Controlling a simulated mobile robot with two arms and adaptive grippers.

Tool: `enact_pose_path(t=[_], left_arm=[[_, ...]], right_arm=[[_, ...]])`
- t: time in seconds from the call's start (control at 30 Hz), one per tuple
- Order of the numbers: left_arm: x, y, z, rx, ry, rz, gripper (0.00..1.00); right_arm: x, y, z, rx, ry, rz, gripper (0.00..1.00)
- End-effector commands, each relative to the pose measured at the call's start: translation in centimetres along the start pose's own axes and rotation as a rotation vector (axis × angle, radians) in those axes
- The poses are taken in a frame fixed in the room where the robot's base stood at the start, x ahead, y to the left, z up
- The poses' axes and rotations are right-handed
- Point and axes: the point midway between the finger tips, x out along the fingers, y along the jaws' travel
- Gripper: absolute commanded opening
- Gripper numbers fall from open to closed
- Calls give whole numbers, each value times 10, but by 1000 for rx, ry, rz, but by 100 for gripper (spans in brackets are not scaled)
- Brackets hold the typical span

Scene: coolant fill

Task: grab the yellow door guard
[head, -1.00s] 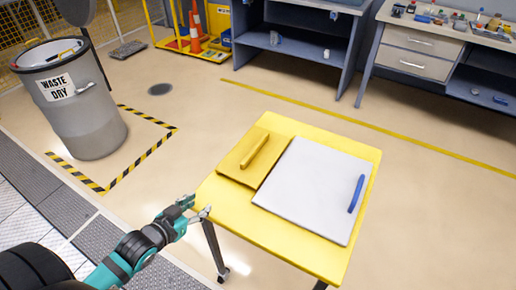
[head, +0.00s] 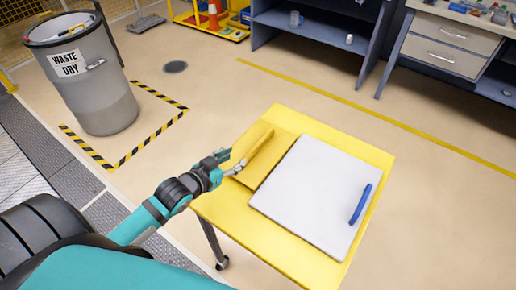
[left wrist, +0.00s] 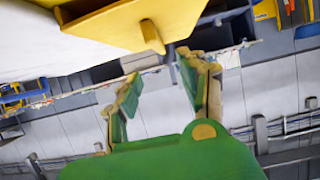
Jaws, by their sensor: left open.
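The yellow door guard is a flat yellow panel (head: 272,143) with a raised yellow bar handle (head: 258,146), lying on the left part of the yellow table (head: 300,262). My left gripper (head: 230,162) is open at the near left end of the handle, over the table's left edge. In the left wrist view its two fingers (left wrist: 158,75) stand apart with nothing between them. The yellow panel (left wrist: 110,25) and the handle's end (left wrist: 152,37) show just beyond the fingertips. I cannot tell whether a finger touches the handle. My right gripper is not in view.
A white panel (head: 312,195) with a blue handle (head: 360,204) lies right beside the guard. A grey waste drum (head: 95,90) stands at the left inside striped floor tape. Workbenches (head: 455,45) stand at the back. The floor between is clear.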

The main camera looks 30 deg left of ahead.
Motion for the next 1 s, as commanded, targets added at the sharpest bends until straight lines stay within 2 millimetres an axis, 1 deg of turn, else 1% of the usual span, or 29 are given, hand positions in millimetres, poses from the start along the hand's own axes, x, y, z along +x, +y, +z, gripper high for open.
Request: enact_pose_path(t=[0.03,0.1,0.23,0.3,0.4,0.5,0.7,0.8,1.0], left_arm=[[12,0,-3,-1,3,-1,42],[26,0,-2,-2,3,-1,42],[47,0,-1,0,1,-1,42],[54,0,-1,0,0,0,42],[59,0,0,0,0,0,42],[67,1,-2,-2,1,0,42],[97,2,-3,-1,1,0,42],[107,2,-2,-1,0,0,42],[110,2,-2,0,0,1,42]], right_arm=[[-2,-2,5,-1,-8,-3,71],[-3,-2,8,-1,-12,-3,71],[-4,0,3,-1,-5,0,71],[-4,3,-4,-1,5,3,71],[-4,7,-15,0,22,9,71],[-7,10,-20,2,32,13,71],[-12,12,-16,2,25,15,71],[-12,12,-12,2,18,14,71],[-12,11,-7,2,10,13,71]])
